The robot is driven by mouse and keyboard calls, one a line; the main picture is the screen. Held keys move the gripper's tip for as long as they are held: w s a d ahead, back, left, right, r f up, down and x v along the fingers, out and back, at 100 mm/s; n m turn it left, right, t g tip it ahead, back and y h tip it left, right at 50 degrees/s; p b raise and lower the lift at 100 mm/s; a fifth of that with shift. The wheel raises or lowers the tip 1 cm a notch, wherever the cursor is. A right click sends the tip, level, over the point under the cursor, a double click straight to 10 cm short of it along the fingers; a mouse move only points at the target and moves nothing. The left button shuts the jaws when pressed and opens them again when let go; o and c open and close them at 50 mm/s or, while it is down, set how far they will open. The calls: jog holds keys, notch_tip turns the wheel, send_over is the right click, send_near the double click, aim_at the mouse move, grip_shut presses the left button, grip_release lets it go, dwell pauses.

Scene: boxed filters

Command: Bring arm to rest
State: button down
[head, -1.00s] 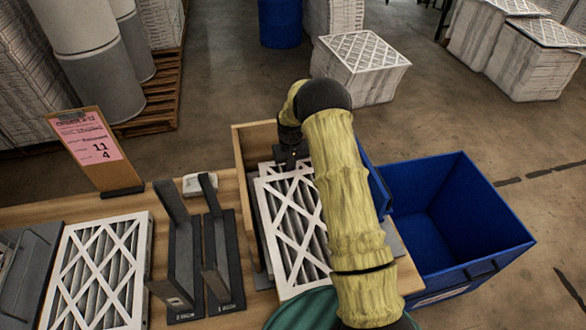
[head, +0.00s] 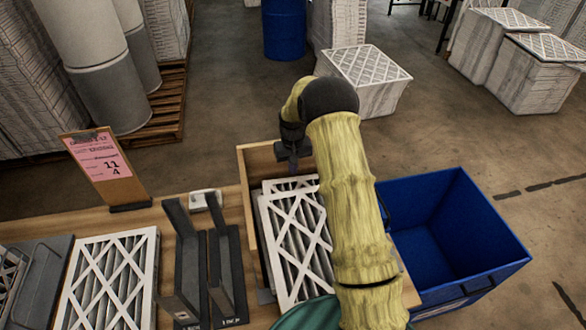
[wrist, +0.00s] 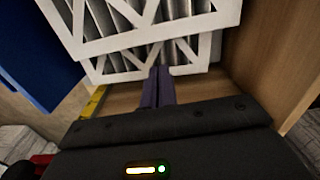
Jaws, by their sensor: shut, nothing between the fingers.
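My arm, in a yellow sleeve, reaches forward over the table in the head view. My gripper (head: 292,170) points down at the far end of a wooden box (head: 246,200), above the filters inside it. In the wrist view its two dark fingers (wrist: 158,88) are together with nothing between them. White-framed pleated filters (head: 292,225) lie stacked in the box, slightly out of line with each other. They also show in the wrist view (wrist: 140,40), just beyond the fingertips. My arm hides the right part of the box.
A blue bin (head: 455,225) stands right of the table, empty as far as I see. Left of the box are dark upright holders (head: 228,275), another filter (head: 108,285) and a clipboard with a pink sheet (head: 100,155). Boxed filters (head: 365,75) stand on the floor behind.

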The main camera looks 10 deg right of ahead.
dwell(0.4)
jog(key=s+r+t+b, duration=0.1)
jog(key=s+r+b, duration=0.1)
jog(key=s+r, duration=0.85)
jog(key=s+r+t+b, duration=0.1)
jog(key=s+b, duration=0.1)
jog(key=s, duration=1.7)
jog(key=shift+r+m+t, duration=0.2)
jog(key=shift+m+t, duration=0.1)
jog(key=c, duration=1.2)
grip_release()
jog(key=shift+s, duration=0.2)
jog(key=shift+c, duration=1)
jog(key=shift+w+d, duration=0.1)
